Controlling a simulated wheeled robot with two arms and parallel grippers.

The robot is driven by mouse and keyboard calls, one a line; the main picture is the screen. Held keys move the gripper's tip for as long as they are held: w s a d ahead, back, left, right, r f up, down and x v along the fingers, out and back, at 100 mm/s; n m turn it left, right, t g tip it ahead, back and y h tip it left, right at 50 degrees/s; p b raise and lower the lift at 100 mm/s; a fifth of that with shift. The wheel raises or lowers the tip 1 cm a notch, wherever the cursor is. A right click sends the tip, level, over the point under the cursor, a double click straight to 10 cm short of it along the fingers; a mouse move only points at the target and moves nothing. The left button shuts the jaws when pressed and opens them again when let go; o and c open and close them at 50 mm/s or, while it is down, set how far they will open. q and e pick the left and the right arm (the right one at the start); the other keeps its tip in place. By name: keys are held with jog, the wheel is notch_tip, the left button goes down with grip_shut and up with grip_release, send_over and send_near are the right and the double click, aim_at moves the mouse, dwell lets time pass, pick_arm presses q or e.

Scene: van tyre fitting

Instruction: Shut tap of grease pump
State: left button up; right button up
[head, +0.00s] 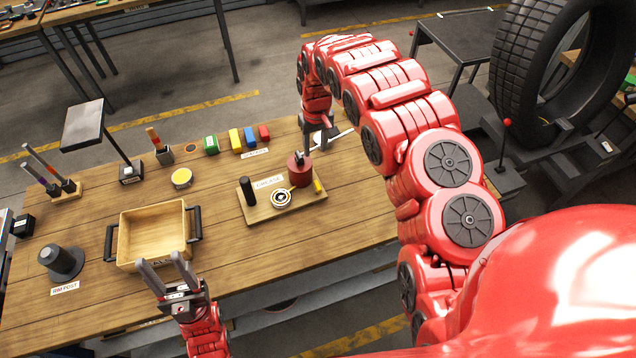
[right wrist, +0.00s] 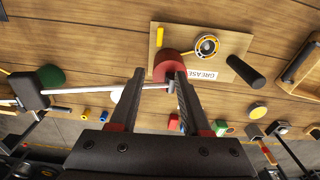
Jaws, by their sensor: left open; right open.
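The red grease pump (head: 299,172) stands at the back right of a wooden board (head: 262,213) labelled GREASE. My right gripper (head: 309,142) is over the pump, pointing down, fingers apart. In the right wrist view the pump (right wrist: 172,66) shows just beyond the open fingertips (right wrist: 160,76). A pale rod (right wrist: 85,88) runs from a black block at the left to the fingers near the pump; I cannot tell whether it belongs to the pump. The tap is not clearly distinguishable. My left gripper (head: 160,260) is open and empty at the tray's front edge.
The board also holds a black cylinder (head: 247,191), a ringed disc (head: 281,198) and a small yellow piece (head: 318,186). A wooden tray (head: 128,240) with black handles, a black rim post (head: 62,262) and coloured blocks (head: 234,138) are on the bench. Bare wood lies right of the board.

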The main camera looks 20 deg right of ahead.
jog(key=s, duration=0.1)
jog(key=b, duration=0.9)
send_over(318, 185)
notch_tip(318, 185, down, 9)
jog(key=shift+w, duration=0.1)
jog(key=shift+p, duration=0.9)
notch_tip(318, 185, down, 5)
jog(key=shift+f+p, duration=0.1)
jog(key=shift+p, duration=0.9)
jog(key=shift+f+p, duration=0.3)
jog(key=shift+f, duration=0.9)
grip_shut()
